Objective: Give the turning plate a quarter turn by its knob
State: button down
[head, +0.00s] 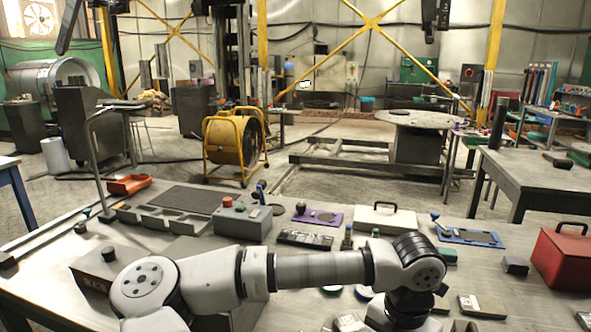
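I cannot tell for certain which piece is the turning plate. A blue flat plate (468,236) with a dark round middle lies on the bench right of centre, and a blue-and-grey knob or lever (436,219) stands at its left end. A purple flat plate (320,217) with a round grey part lies further left, with a small dark knob (300,208) at its left end. My arm reaches across the front of the bench and bends down at the right. My gripper does not show; it is below the picture or hidden by my wrist.
A red box (563,258) with a handle stands at the bench's right. A cream case (385,221) lies between the two plates. A grey control box (242,222) with a red button, a dark mat (190,199) and an orange tray (130,185) are left. Small items clutter the bench near my wrist.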

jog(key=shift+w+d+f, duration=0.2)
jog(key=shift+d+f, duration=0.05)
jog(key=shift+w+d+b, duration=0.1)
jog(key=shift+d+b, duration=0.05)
jog(key=shift+b, duration=0.2)
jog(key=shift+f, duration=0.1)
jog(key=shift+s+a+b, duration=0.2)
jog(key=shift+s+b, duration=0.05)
jog(key=shift+b, duration=0.05)
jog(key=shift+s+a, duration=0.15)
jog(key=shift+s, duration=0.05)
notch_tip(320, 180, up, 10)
jog(key=p, duration=0.4)
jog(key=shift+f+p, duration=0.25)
jog(key=shift+p, duration=0.05)
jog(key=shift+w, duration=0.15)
